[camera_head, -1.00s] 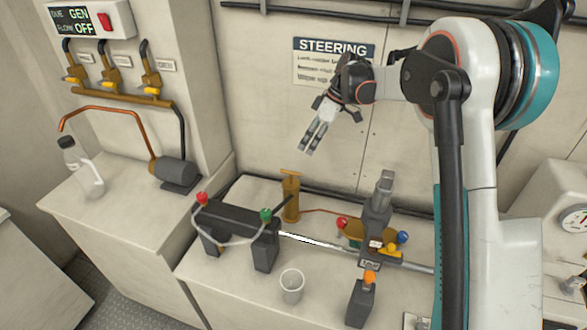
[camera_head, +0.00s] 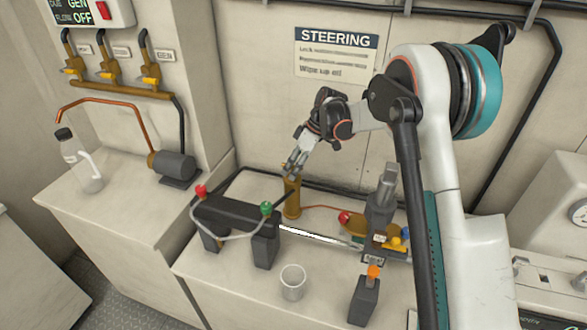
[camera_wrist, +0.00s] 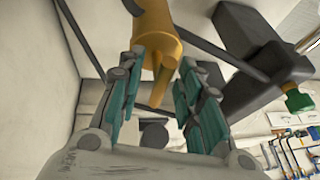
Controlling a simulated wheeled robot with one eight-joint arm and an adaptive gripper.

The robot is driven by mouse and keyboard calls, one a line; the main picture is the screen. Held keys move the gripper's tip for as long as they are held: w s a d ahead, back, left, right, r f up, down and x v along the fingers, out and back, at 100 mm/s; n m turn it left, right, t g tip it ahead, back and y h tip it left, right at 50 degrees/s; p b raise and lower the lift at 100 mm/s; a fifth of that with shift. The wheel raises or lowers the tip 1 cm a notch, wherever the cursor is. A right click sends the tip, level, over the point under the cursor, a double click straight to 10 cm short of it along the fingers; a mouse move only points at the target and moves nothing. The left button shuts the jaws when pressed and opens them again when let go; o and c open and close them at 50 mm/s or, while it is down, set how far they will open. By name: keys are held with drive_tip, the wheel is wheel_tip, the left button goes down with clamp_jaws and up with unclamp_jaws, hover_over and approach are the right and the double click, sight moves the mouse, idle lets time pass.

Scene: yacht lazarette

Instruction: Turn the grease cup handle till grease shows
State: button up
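The grease cup (camera_head: 291,200) is an upright brass cylinder on the bench, behind the black cylinder with red and green fittings. My gripper (camera_head: 293,168) is right over its top and hides its T-shaped handle in the head view. In the wrist view the brass cup (camera_wrist: 152,25) is at the top and its handle bar (camera_wrist: 160,88) reaches down between the two teal-padded fingers. My gripper (camera_wrist: 162,62) is open, with a finger on each side of the handle and gaps visible. I cannot tell whether either finger touches it. No grease is visible.
The black cylinder (camera_head: 238,217) with its grey hose stands close in front of the cup. A clear cup (camera_head: 292,282) is on the front bench. A brass and grey linkage (camera_head: 378,225) stands to the right. The wall with the steering sign (camera_head: 336,52) is behind.

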clamp_jaws()
